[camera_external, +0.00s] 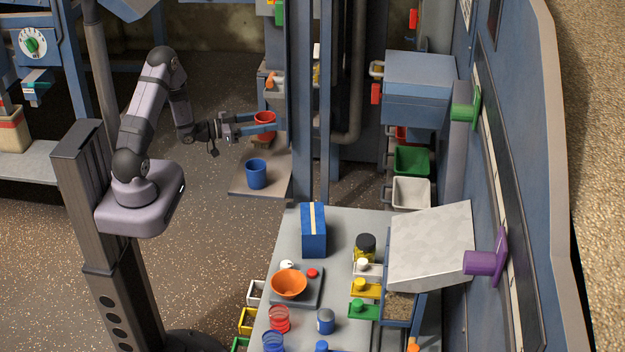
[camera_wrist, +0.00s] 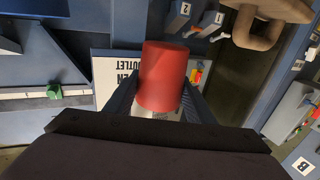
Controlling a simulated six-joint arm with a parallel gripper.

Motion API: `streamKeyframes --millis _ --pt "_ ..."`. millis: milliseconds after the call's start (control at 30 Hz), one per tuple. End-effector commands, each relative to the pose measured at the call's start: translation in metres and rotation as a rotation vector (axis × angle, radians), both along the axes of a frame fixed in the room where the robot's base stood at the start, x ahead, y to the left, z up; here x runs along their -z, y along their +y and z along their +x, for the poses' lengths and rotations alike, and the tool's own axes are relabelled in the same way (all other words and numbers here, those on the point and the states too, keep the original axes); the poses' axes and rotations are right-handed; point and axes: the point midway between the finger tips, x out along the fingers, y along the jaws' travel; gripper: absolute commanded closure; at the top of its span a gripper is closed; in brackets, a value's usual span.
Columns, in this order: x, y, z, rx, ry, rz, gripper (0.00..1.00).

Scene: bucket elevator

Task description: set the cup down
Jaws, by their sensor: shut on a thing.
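A red cup (camera_external: 265,118) is between the fingers of my gripper (camera_external: 264,126). The fingers are shut on it from both sides. In the wrist view, the red cup (camera_wrist: 164,72) fills the space between the two fingers. A blue cup (camera_external: 256,173) stands upright on a small grey platform (camera_external: 240,186). The red cup is above and behind the blue cup in the picture, near the upright columns. A small brown piece shows just under the red cup; I cannot tell whether they touch.
Blue-grey columns (camera_external: 302,150) stand just right of the red cup. A lower table (camera_external: 345,222) carries an orange bowl (camera_external: 289,284), a blue box (camera_external: 313,240) and several small containers. Green (camera_external: 411,160) and white (camera_external: 411,193) buckets hang further right. The platform's front-left part is bare.

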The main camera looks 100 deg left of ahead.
Motion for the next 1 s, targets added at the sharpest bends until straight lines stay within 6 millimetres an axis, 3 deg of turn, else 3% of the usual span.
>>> streamKeyframes --millis 300,667,1000 --pt "0.04 -0.001 0.0 0.001 0.001 -0.003 0.73" --pt "0.05 0.0 0.0 0.002 0.0 0.001 0.73" --pt "0.082 -0.001 0.0 0.002 0.001 -0.001 0.73"
